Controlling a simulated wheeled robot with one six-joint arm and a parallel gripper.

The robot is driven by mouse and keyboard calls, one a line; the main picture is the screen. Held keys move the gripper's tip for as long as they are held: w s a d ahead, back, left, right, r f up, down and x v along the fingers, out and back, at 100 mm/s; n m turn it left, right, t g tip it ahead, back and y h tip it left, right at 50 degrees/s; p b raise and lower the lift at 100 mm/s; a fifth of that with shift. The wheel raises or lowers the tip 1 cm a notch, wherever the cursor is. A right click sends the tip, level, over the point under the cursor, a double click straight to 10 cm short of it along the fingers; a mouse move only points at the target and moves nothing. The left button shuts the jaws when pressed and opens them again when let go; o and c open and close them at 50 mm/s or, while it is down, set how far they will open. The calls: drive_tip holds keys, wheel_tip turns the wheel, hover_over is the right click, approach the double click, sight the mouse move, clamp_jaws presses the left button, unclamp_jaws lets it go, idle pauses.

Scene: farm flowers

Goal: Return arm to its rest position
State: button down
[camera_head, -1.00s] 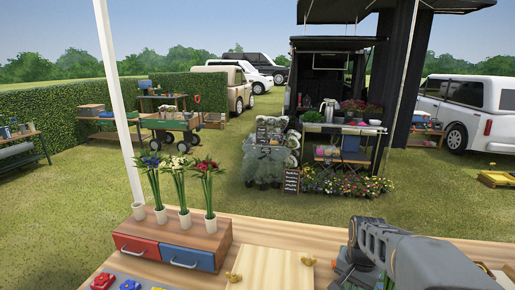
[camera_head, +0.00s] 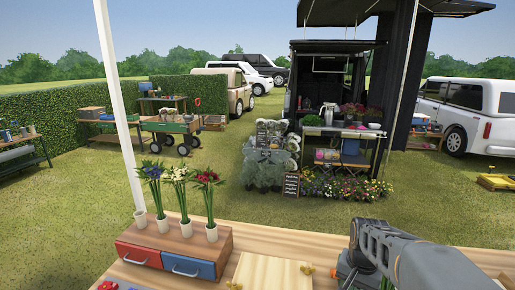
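My arm shows at the lower right of the head view, folded over the wooden table (camera_head: 300,242). My gripper's fingertips are not visible; only grey arm links and an orange joint band show. The box has a red drawer (camera_head: 139,255) and a blue drawer (camera_head: 187,266), both closed. My arm is to the right of the box, apart from it.
A light wooden board (camera_head: 272,272) with small yellow knobs lies on the table between the box and my arm. Red and blue items show at the bottom edge. A white post (camera_head: 121,110) rises at the left. A market stall (camera_head: 340,130) and cars stand beyond on grass.

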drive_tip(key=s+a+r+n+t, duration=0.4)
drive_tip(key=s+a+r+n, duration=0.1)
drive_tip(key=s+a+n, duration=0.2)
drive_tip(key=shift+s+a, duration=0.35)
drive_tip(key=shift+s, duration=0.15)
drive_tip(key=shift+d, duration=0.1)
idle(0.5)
